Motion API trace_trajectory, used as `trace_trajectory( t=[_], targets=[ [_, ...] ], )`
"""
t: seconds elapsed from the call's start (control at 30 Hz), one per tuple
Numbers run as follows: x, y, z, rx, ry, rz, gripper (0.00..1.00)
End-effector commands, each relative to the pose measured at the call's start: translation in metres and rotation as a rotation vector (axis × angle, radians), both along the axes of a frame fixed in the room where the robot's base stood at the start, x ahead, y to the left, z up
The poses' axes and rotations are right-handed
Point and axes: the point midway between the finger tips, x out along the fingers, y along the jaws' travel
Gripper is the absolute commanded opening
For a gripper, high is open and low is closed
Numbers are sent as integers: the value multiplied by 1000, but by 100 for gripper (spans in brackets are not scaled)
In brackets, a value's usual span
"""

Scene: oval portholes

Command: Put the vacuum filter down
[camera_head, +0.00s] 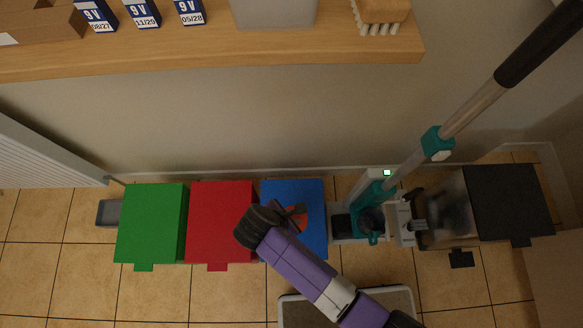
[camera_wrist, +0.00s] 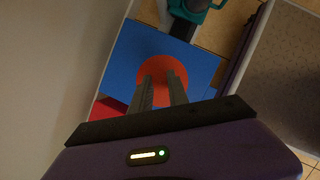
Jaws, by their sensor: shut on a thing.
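The vacuum filter looks like a round orange-red piece (camera_head: 303,222), partly hidden by my gripper (camera_head: 298,210) in the head view. My gripper is shut on it, above the blue bin lid (camera_head: 312,190). In the wrist view the orange-red filter (camera_wrist: 158,66) shows at the tips of my two grey fingers (camera_wrist: 160,86), with the blue lid (camera_wrist: 125,65) behind it. I cannot tell whether the filter touches the lid. The teal vacuum (camera_head: 370,195) stands right of the blue bin, and its teal body (camera_wrist: 195,6) shows at the top of the wrist view.
A red bin (camera_head: 220,215) and a green bin (camera_head: 150,215) stand left of the blue one. A black-lidded bin (camera_head: 510,200) stands at the right. A wooden shelf (camera_head: 220,50) with several 9V boxes runs above. A radiator (camera_head: 45,150) is at the left.

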Motion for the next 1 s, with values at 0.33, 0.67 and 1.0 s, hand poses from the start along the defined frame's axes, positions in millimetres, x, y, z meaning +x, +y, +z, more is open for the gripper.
trace_trajectory(
  t=[0.33, 0.67, 1.0],
  targets=[
    [0, 0, -52, 0, 0, 1, 0],
    [0, 1, -89, 0, 0, 1, 0],
    [0, 0, -91, 1, -1, 0, 0]
  ],
)
